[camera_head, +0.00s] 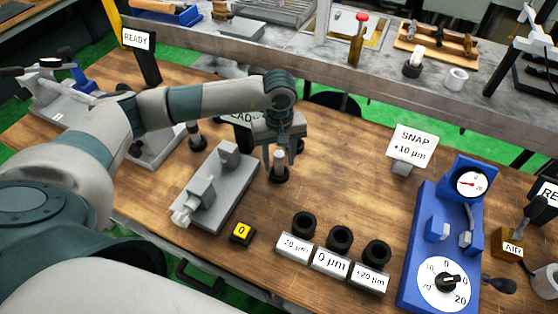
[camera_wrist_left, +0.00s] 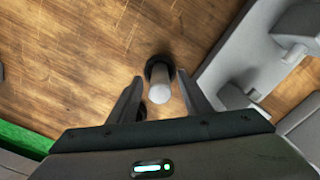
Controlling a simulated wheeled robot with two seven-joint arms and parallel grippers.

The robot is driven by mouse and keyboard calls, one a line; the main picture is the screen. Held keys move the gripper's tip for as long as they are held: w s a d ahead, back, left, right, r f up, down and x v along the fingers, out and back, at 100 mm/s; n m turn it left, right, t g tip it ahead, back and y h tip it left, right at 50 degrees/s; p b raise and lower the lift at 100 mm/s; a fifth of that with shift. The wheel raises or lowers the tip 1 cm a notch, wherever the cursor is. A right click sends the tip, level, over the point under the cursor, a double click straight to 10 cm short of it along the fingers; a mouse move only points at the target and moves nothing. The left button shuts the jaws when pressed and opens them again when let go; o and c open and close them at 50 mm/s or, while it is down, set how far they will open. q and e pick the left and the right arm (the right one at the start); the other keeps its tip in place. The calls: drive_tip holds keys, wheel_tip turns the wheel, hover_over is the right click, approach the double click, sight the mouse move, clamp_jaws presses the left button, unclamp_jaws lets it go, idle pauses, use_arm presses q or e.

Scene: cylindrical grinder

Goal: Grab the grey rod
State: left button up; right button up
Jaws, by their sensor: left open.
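The grey rod (camera_head: 279,159) stands upright in a black round holder (camera_head: 278,175) on the wooden table, right of a grey fixture. My left gripper (camera_head: 279,158) is above the rod, pointing down, with its fingers on either side of the rod's upper part. In the left wrist view the rod's pale top (camera_wrist_left: 161,94) shows between the two open fingers, with a gap to each side. The black holder (camera_wrist_left: 160,66) shows behind it. My right gripper is not in view.
A grey fixture (camera_head: 215,190) stands close left of the rod. A blue gauge stand (camera_head: 440,240) is at the right.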

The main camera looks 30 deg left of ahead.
use_arm(q)
drive_tip(key=shift+f, duration=0.95)
clamp_jaws()
